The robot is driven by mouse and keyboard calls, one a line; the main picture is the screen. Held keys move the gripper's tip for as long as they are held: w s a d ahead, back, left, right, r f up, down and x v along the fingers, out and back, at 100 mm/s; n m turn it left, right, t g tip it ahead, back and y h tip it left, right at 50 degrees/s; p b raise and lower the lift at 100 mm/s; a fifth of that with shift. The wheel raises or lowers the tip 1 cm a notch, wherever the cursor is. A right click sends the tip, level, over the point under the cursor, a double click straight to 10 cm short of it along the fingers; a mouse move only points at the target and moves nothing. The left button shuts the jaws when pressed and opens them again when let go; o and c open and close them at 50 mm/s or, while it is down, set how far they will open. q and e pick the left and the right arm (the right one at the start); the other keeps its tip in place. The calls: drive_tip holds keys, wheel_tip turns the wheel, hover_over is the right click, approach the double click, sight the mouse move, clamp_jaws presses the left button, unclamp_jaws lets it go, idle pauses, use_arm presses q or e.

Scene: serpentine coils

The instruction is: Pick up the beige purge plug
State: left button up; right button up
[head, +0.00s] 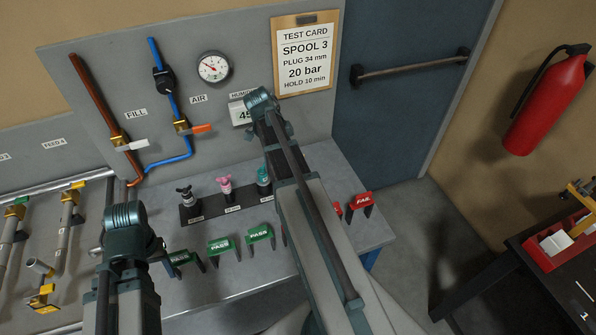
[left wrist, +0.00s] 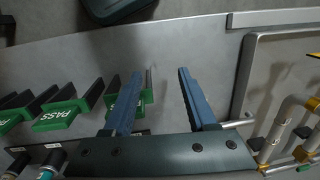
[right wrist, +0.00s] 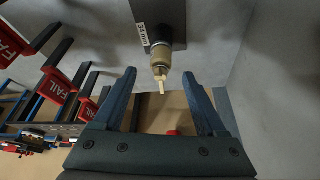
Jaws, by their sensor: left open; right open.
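The beige purge plug (right wrist: 160,52) shows in the right wrist view, with a pale narrow tip, at the end of a dark strip (right wrist: 158,14) labelled 34 mm. My right gripper (right wrist: 160,73) is open, its two fingers on either side of the plug's tip, with gaps on both sides. How far the plug lies beyond the fingertips is hard to tell. In the head view my right arm hides the plug. My left gripper (left wrist: 160,73) is open and empty above the grey bench, near green PASS tags.
Black, pink (head: 226,188) and teal (head: 264,180) plugs stand on the dark strip. Green PASS tags (head: 221,245) and red FAIL tags (head: 361,200) stand along the bench. Pipes with yellow fittings (head: 67,210) are at left. A grey panel with a gauge (head: 213,67) rises behind.

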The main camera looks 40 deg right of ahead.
use_arm(q)
drive_tip(key=shift+f+b, duration=2.45)
use_arm(e)
drive_tip(key=shift+x, duration=2.7)
use_arm(q)
drive_tip(key=shift+r, duration=0.1)
use_arm(e)
drive_tip(key=shift+w+r, duration=0.1)
clamp_jaws()
